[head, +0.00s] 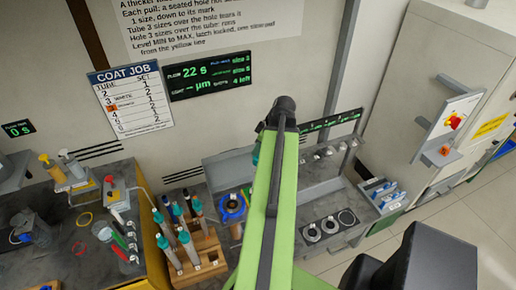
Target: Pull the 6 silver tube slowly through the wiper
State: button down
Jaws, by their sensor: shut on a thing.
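My green arm rises through the middle of the head view to a dark joint, and my gripper is not visible, hidden behind or beyond the arm. Several grey tubes with teal tops stand in a wooden rack (205,262) left of the arm. I cannot read sizes on them, nor pick out the 6 silver tube. A blue ring (233,207) with a dark centre sits just left of the arm; I cannot tell whether it is the wiper. A small teal patch shows at the arm's left edge, too covered to identify.
A coat job board (131,101) and a display (208,75) reading 22 s hang on the wall. Bottles and coloured rings crowd the left bench (75,262). Several dark rings lie on a grey panel (332,238) at right. A cabinet (425,85) stands far right beside open floor.

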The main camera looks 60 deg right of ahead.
jog(key=shift+f+b, duration=0.7)
jog(key=shift+f, duration=0.3)
notch_tip(320, 180, down, 10)
jog(key=b, duration=1)
notch_tip(320, 180, down, 9)
jog(key=b, duration=0.8)
jog(key=shift+r+b, duration=0.15)
jog(key=shift+b, duration=0.2)
notch_tip(320, 180, up, 11)
jog(key=p, duration=1)
jog(key=shift+p, duration=0.35)
